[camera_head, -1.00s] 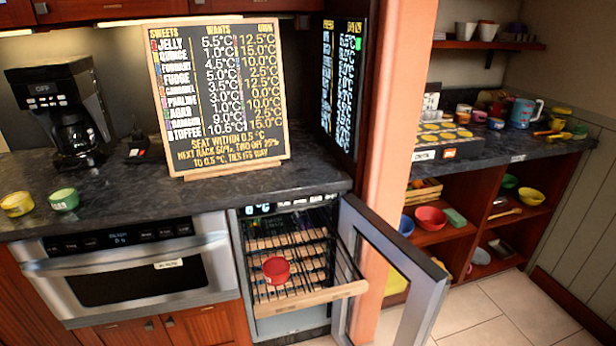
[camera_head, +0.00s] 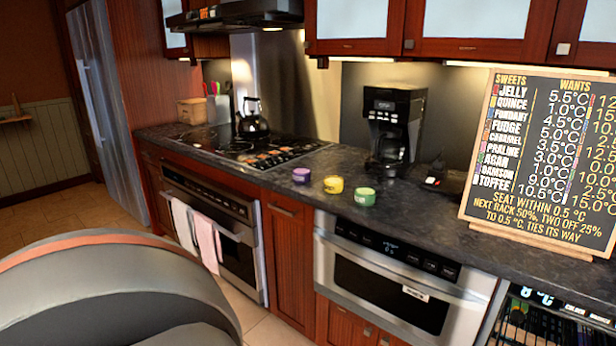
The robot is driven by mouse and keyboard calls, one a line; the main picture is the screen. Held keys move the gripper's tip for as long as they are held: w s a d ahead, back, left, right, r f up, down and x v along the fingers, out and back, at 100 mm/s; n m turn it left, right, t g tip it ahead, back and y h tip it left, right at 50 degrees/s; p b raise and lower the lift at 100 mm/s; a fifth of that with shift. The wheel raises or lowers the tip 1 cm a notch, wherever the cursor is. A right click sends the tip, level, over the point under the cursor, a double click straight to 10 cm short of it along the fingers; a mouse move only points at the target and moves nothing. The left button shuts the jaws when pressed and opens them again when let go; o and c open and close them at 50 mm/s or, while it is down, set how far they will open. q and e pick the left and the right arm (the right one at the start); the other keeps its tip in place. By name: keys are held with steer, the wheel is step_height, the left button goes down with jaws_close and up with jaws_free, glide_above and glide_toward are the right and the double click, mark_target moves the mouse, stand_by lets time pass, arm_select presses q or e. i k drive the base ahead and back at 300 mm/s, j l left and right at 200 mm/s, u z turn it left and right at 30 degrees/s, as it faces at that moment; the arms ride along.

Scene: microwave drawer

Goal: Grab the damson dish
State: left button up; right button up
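Three small round dishes stand in a row on the dark counter, between the cooktop and the coffee maker: a purple dish (camera_head: 301,175), a yellow dish (camera_head: 333,185) and a green dish (camera_head: 365,196). Their labels are too small to read. The purple one is leftmost and its colour fits damson, but I cannot confirm the name. The chalkboard (camera_head: 540,160) at right lists DAMSON among the sweets. Neither of my grippers is in view.
A cooktop with a black kettle (camera_head: 253,118) lies left of the dishes. A coffee maker (camera_head: 393,128) stands behind the green dish. The microwave drawer (camera_head: 390,285) is shut below the counter. A large dark rounded shape (camera_head: 120,295) fills the lower left; I cannot tell what it is.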

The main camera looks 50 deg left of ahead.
mark_target(299, 175)
steer(key=u, duration=1.75)
steer(key=j+z, duration=0.1)
steer(key=z, duration=0.55)
steer(key=i+j+z, duration=0.1)
steer(key=j+z, duration=0.15)
steer(key=i+j+z, duration=0.1)
steer(key=j+z, duration=0.15)
steer(key=i+j+z, duration=0.1)
steer(key=j+z, duration=0.15)
steer(key=j, duration=0.15)
steer(key=j+z, duration=0.4)
steer(key=j, duration=1.55)
